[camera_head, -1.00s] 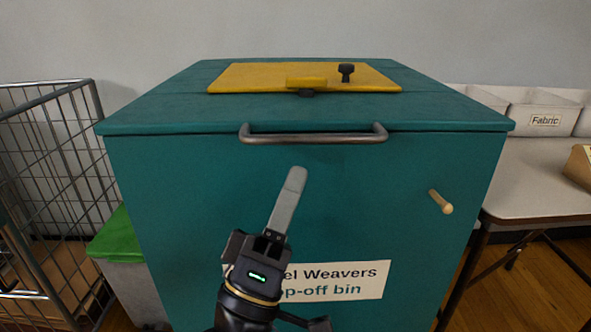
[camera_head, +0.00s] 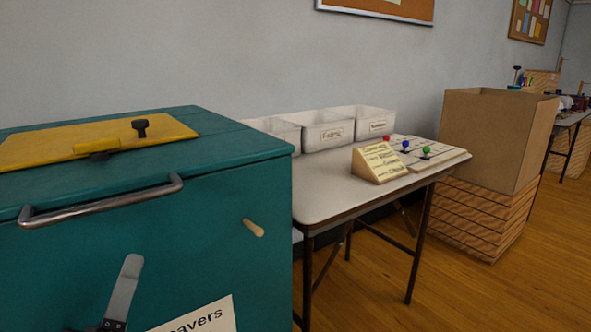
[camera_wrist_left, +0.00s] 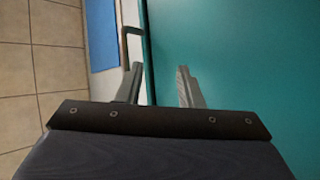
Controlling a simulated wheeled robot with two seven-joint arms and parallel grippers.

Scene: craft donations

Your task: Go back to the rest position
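My left gripper (camera_head: 128,268) shows at the bottom left of the head view, in front of the teal drop-off bin (camera_head: 250,190) and below its grey bar handle (camera_head: 100,205). In the left wrist view the two fingers of the left gripper (camera_wrist_left: 158,85) stand apart with nothing between them, beside the bin's teal front (camera_wrist_left: 240,60). I cannot tell the exact gap to the bin. My right gripper is in no view.
A yellow lid panel (camera_head: 50,145) with a black knob lies on the bin's top, and a wooden peg (camera_head: 253,228) sticks out of its front. A table (camera_head: 325,195) with white bins (camera_head: 325,132) stands to the right. Further right is a cardboard box (camera_head: 485,135). Wooden floor (camera_head: 400,305) is open in front.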

